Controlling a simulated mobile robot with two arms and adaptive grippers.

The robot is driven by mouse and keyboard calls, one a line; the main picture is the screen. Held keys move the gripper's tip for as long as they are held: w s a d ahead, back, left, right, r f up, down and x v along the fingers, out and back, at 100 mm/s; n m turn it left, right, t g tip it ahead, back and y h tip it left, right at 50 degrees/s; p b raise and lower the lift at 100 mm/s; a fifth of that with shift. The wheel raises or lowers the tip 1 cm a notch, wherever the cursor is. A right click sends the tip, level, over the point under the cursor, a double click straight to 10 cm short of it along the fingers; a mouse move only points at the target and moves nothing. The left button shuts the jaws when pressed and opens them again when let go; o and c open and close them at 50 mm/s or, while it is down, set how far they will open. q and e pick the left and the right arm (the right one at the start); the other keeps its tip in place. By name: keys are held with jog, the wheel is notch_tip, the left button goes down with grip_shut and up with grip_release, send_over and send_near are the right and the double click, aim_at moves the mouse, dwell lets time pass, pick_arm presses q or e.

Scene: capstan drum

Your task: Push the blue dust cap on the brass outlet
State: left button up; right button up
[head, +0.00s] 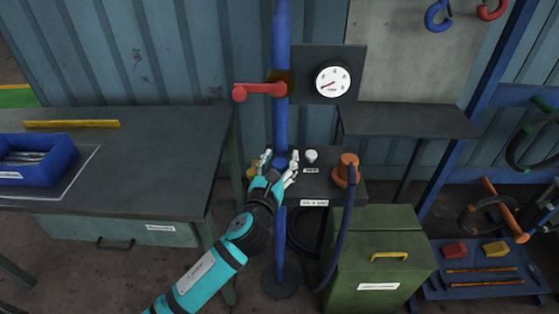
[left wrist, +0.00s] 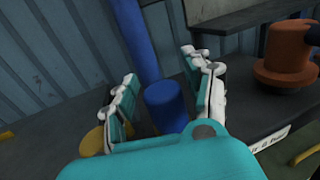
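A blue cylindrical cap (head: 281,162) stands upright on the small dark shelf below the gauge, just in front of the blue pipe. My left gripper (head: 279,160) is over it, with its fingers spread on either side. The left wrist view shows the cap (left wrist: 166,106) between the open fingers (left wrist: 160,82), with gaps visible on both sides. A brass-yellow piece (head: 252,171) shows left of the gripper; in the left wrist view it (left wrist: 93,140) is partly behind the left finger. I cannot tell whether this is the outlet. My right gripper is not in view.
A vertical blue pipe (head: 282,50) with a red lever (head: 260,90) rises behind the gripper. A white knob (head: 311,156) and an orange fitting (head: 346,170) with a dark hose stand to the right. A green bin (head: 380,250) stands in front; a workbench (head: 190,150) is left.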

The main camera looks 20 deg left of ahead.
pick_arm(q)
jog(key=shift+o, duration=0.5)
jog(key=shift+f, duration=0.2)
jog(key=shift+s, duration=0.1)
jog(key=shift+s+f, duration=0.15)
jog(key=shift+s, duration=0.1)
jog(key=s, duration=1.1)
jog(key=s+a+f+n+g, duration=0.1)
jog(key=s+f+n+g, duration=0.3)
jog(key=f, duration=0.9)
jog(key=s+a+f+n+g, duration=0.15)
jog(key=f+n, duration=0.45)
jog(key=f, duration=0.6)
jog(key=s+a+f+n+g, duration=0.2)
jog(key=f+n+g, duration=0.2)
jog(key=f, duration=0.9)
jog(key=s+f+n+g, duration=0.2)
jog(key=s+f+n, duration=0.4)
jog(key=s, duration=0.4)
jog(key=s+a+f+n+g, duration=0.1)
jog(key=s+f+n+g, duration=0.2)
jog(key=s+f+n, duration=0.4)
jog(key=s+a+f+n+g, duration=0.1)
jog(key=s+f+n, duration=0.5)
jog(key=s, duration=0.8)
jog(key=shift+s+f+g, duration=0.4)
jog(key=shift+f+g, duration=0.35)
jog(key=shift+f, duration=0.15)
